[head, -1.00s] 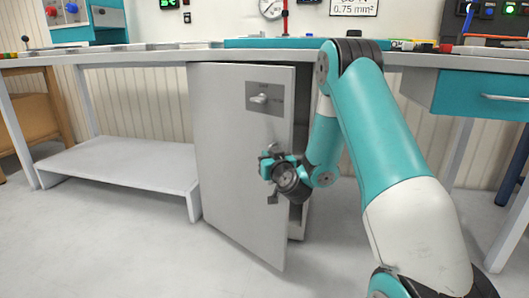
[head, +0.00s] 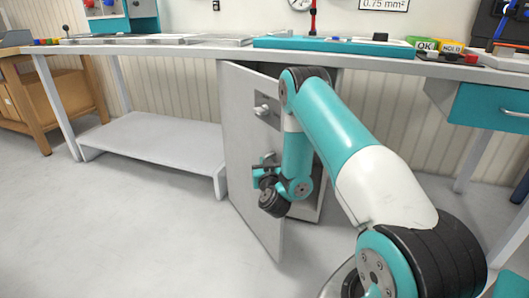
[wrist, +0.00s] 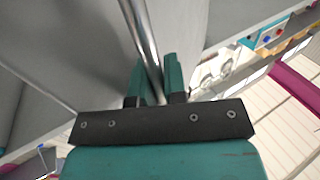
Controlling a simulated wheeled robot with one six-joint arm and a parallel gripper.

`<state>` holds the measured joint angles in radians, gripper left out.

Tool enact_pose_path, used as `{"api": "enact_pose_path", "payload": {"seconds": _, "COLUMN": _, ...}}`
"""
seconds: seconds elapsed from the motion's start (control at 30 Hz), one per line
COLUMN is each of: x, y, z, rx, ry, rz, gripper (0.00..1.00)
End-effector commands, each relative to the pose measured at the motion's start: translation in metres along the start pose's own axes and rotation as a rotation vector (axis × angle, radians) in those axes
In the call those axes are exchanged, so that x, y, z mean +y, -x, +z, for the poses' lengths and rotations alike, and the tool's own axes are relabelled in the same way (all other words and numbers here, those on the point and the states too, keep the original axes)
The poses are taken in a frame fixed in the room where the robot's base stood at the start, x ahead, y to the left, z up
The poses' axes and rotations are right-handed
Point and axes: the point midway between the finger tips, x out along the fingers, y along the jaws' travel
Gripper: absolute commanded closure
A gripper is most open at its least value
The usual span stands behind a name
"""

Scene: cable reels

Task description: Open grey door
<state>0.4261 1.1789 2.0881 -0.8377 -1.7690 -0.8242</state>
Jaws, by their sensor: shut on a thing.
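The grey door (head: 238,135) of the cabinet under the bench stands ajar, swung outward. A small latch handle (head: 262,110) on a dark plate is near its top. My gripper (head: 262,168) is at the door's front face, below the latch, partly hidden by my wrist. In the wrist view, the teal fingers (wrist: 153,70) are shut on a round metal bar (wrist: 141,30), which looks like the door's handle. The grey door panel (wrist: 75,45) fills the left of that view. The cabinet inside is mostly hidden by my arm.
The bench top (head: 180,48) runs above the cabinet, with a teal mat (head: 330,47) on it. A low grey shelf (head: 150,140) stands left of the door. A teal drawer (head: 490,108) is at the right. The floor in front is clear.

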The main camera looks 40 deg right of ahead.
Motion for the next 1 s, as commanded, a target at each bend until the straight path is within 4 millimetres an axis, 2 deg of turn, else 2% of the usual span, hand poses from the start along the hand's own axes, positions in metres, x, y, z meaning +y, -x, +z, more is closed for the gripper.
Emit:
{"api": "enact_pose_path", "payload": {"seconds": 0.03, "x": 0.0026, "y": 0.0028, "z": -0.0044, "rx": -0.003, "ry": -0.005, "rz": 0.014, "gripper": 1.00}}
{"api": "enact_pose_path", "payload": {"seconds": 0.63, "x": 0.0044, "y": 0.0093, "z": 0.0047, "rx": -0.016, "ry": 0.002, "rz": 0.032, "gripper": 1.00}}
{"api": "enact_pose_path", "payload": {"seconds": 0.67, "x": 0.0043, "y": 0.0093, "z": 0.0048, "rx": -0.016, "ry": 0.003, "rz": 0.031, "gripper": 0.81}}
{"api": "enact_pose_path", "payload": {"seconds": 0.7, "x": 0.0043, "y": 0.0092, "z": 0.0047, "rx": -0.016, "ry": 0.003, "rz": 0.031, "gripper": 0.78}}
{"api": "enact_pose_path", "payload": {"seconds": 1.0, "x": 0.0032, "y": 0.0092, "z": 0.0029, "rx": -0.011, "ry": 0.005, "rz": 0.030, "gripper": 0.78}}
